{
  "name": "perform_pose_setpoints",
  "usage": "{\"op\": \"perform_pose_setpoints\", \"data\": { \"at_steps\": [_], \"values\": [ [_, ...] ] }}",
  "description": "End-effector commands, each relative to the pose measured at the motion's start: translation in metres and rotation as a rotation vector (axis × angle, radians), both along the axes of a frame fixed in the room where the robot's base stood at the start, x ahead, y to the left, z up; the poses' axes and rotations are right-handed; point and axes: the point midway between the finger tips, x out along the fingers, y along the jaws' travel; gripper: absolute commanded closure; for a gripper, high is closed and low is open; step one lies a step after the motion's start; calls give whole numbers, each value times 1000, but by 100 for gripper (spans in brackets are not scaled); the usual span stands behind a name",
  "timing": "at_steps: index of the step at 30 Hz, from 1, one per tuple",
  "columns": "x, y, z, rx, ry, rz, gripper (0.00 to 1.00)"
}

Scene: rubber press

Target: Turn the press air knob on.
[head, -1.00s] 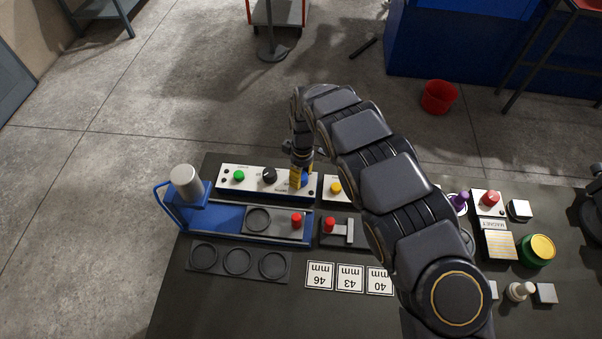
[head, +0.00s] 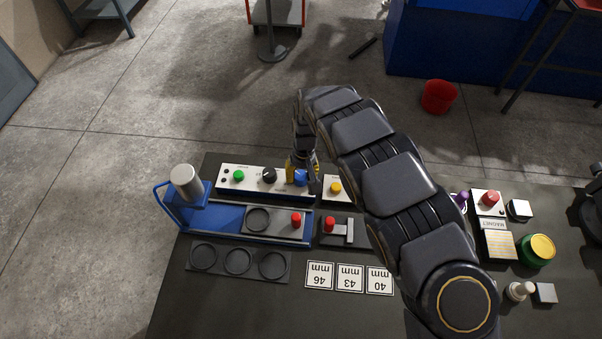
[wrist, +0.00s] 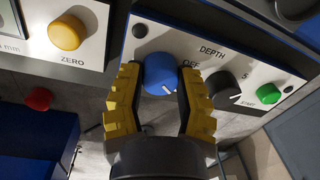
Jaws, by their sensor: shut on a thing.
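The blue knob (head: 301,178) sits at the right end of the white press control panel (head: 225,184). In the wrist view the blue knob (wrist: 159,70) is between the two yellow fingers of my gripper (wrist: 160,85), which is shut on it. A white pointer mark shows low on the knob, toward the right finger. The word OFF is printed beside the knob, partly covered by the right finger. In the head view my gripper (head: 301,172) is at the knob, its fingers partly hidden by my wrist.
A black depth knob (head: 269,175) and a green button (head: 239,175) are on the same panel. A yellow ZERO button (head: 335,187) is on the neighbouring panel. The blue press (head: 180,206) and a red knob (head: 296,220) stand close by.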

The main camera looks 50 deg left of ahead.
Motion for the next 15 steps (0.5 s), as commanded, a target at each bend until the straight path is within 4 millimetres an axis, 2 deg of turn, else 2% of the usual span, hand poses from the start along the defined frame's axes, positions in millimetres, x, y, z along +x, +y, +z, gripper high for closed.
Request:
{"op": "perform_pose_setpoints", "data": {
  "at_steps": [6,15],
  "values": [
    [1,-1,-1,-1,-1,-157,98],
    [1,-1,-1,-2,-1,-284,98]
  ]
}}
